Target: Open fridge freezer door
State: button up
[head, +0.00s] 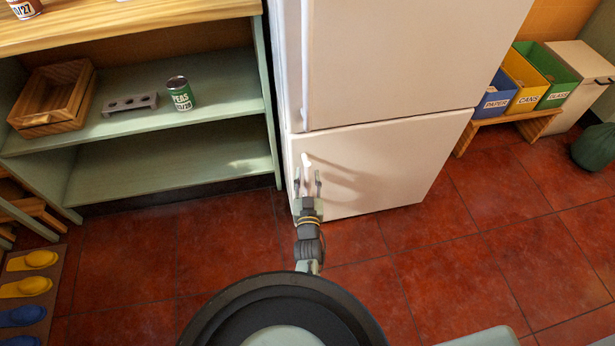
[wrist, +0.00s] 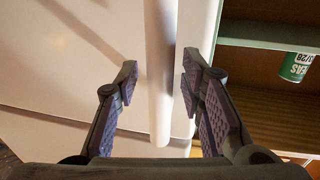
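The white fridge freezer (head: 400,60) stands in the middle of the head view. Its lower freezer door (head: 400,165) looks shut. A light upright handle (head: 306,160) is near that door's left edge, just below the seam between the doors. My gripper (head: 307,182) is at this handle with its fingers pointing at the door. In the wrist view the handle (wrist: 161,70) runs between my two dark fingers (wrist: 160,78). The fingers are open on either side of it, with a gap visible on the left and a narrower one on the right.
A green shelf unit (head: 170,165) stands close on the fridge's left, holding a peas can (head: 180,93), a grey holder (head: 130,104) and a wooden crate (head: 53,97). Recycling bins (head: 525,80) on a low bench (head: 505,122) stand right. The red tiled floor (head: 450,250) before the fridge is clear.

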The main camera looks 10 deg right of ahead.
grip_shut()
dwell(0.6)
